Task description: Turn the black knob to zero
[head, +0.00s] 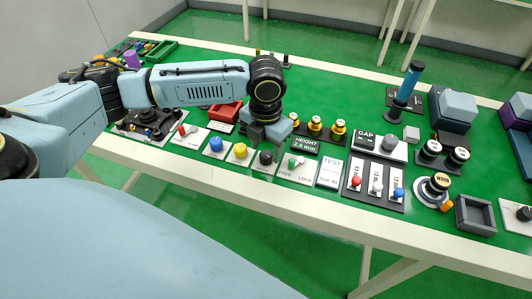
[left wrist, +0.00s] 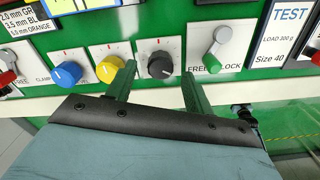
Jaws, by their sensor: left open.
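The black knob (left wrist: 160,65) sits on a white panel in the left wrist view, with a tick mark above it. It also shows in the head view (head: 265,158), just below my left gripper. My left gripper (left wrist: 158,72) is open, its two green fingers on either side of the black knob. The left finger is between the yellow knob (left wrist: 110,68) and the black knob; the right finger is between the black knob and the green-handled lever (left wrist: 213,62). I cannot tell whether the fingers touch the knob. My right gripper is not in view.
A blue knob (head: 216,144) and the yellow knob stand in a row to the left. The FREE/LOCK lever and a TEST card (head: 329,172) are to the right. Brass-topped weights (head: 315,125) stand behind. The table's pale front edge (head: 230,191) is close.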

